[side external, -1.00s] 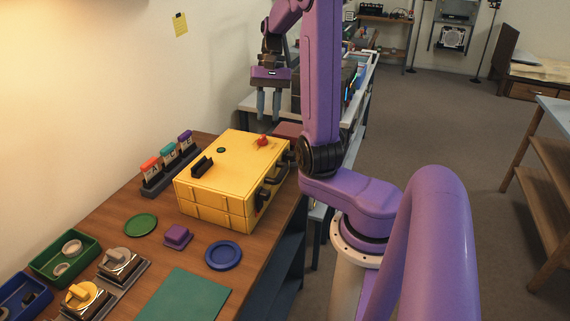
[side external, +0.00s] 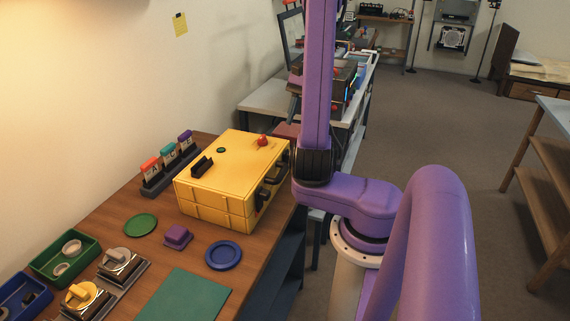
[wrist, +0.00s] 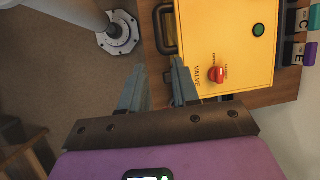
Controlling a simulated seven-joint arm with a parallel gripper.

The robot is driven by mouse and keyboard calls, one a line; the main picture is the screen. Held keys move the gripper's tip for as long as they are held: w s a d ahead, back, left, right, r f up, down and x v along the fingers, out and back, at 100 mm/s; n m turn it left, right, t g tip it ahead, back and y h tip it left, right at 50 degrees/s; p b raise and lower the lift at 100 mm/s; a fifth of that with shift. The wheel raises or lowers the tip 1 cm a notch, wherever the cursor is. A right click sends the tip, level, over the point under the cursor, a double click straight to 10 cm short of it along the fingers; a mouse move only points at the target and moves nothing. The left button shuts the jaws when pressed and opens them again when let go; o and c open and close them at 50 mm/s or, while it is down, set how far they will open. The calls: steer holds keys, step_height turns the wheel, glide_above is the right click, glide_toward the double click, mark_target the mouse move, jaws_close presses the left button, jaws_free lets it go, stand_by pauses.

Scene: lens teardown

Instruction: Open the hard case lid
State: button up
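The yellow hard case (side external: 225,175) sits shut on the wooden bench, its lid flat on its base. A red valve knob (side external: 262,141), a green button (side external: 221,150) and a black bracket (side external: 202,166) are on the lid. Dark handle and latch parts (side external: 268,187) are on its right side. In the wrist view the case (wrist: 228,45) shows with its red knob (wrist: 216,75) and black handle (wrist: 163,28). My gripper (wrist: 158,80) is open and empty, its fingers apart near the case's edge. In the side view my arm mostly hides the gripper.
A green disc (side external: 141,225), a purple block (side external: 177,236), a blue dish (side external: 223,255) and a green mat (side external: 185,297) lie in front. Green (side external: 66,258) and blue trays are at the left.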

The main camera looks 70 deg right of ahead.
mark_target(283, 169)
steer(key=x, duration=1.3)
steer(key=shift+a+f, duration=0.1)
steer(key=shift+f, duration=0.15)
jaws_close()
